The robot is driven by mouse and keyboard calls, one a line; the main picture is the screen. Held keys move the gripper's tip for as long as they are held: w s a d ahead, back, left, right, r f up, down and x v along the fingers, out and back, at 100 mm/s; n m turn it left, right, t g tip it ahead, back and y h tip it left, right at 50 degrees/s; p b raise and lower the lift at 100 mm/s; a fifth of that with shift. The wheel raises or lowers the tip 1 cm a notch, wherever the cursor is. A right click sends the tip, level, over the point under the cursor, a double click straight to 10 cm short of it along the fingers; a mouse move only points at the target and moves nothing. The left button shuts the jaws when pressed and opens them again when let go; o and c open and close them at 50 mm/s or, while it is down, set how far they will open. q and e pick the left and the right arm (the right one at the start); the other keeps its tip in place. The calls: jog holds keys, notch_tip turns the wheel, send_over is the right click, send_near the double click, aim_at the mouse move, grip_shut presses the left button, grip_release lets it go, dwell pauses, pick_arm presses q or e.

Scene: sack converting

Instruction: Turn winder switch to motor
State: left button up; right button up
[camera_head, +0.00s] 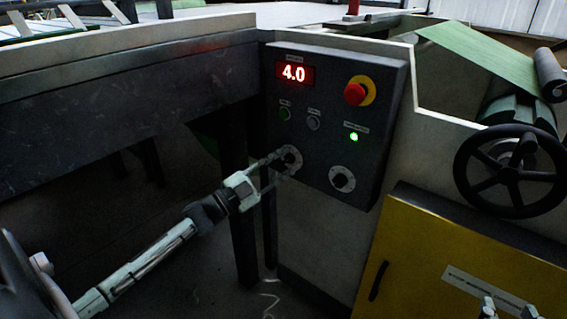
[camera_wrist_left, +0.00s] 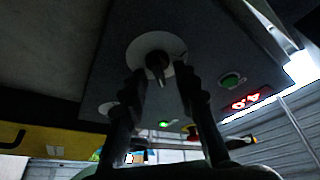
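A dark control panel (camera_head: 322,200) carries two rotary switches with pale round dials. The left rotary switch (camera_head: 290,155) has my left gripper (camera_head: 279,165) in front of it. In the left wrist view, this switch's dark knob (camera_wrist_left: 157,63) and pale dial (camera_wrist_left: 146,43) lie between the spread fingers of my left gripper (camera_wrist_left: 163,85); a gap shows beside the knob. The right rotary switch (camera_head: 342,180) is clear of both grippers. The switch labels are too small to read. My right gripper (camera_head: 508,306) shows only its separated fingertips at the bottom right edge.
The panel also has a red display reading 4.0 (camera_head: 294,74), a red emergency button (camera_head: 355,94), a green button (camera_head: 285,114), a grey button (camera_head: 313,123) and a lit green lamp (camera_head: 354,137). A handwheel (camera_head: 508,172) and yellow cabinet (camera_head: 425,250) stand to the right.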

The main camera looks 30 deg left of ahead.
pick_arm(q)
jog(key=v, duration=0.7)
jog(key=shift+s, duration=0.25)
jog(key=shift+a+f, duration=0.1)
jog(key=shift+f, duration=0.05)
